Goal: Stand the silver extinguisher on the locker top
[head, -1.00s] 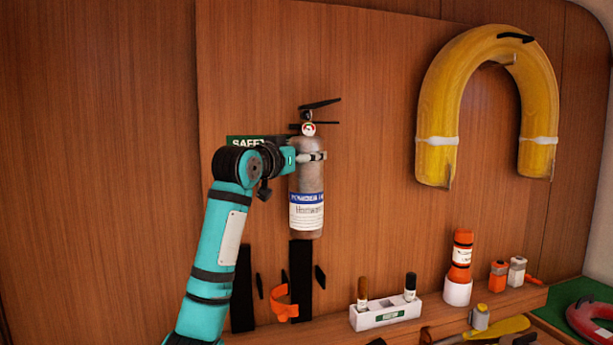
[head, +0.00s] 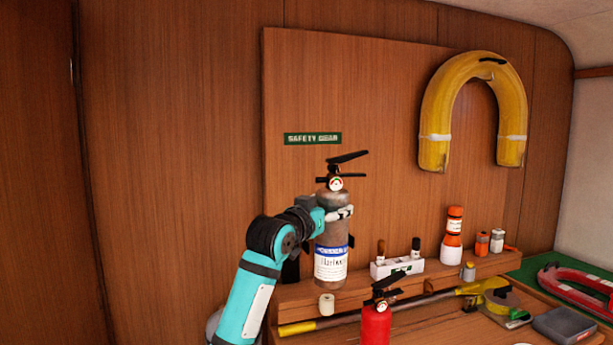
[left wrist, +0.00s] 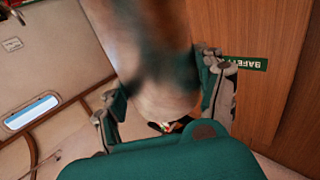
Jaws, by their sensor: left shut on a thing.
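The silver extinguisher (head: 331,240) has a black handle, a small gauge and a white and blue label. It is upright in the head view, in front of the wood panel. My left gripper (head: 338,214) is shut around its upper body. In the left wrist view the extinguisher's body (left wrist: 155,45) is blurred between the two fingers (left wrist: 165,95). Its base appears above or in front of the wooden shelf; I cannot tell whether it touches anything. The locker top (head: 410,328) seems to be the wooden surface at lower right. My right gripper is not in view.
A red extinguisher (head: 376,322) stands at the front. A long yellow-ended tool (head: 440,293), a tape roll (head: 326,304), a white holder (head: 397,268) and an orange flare canister (head: 453,235) are nearby. A yellow horseshoe buoy (head: 436,120) hangs on the wall.

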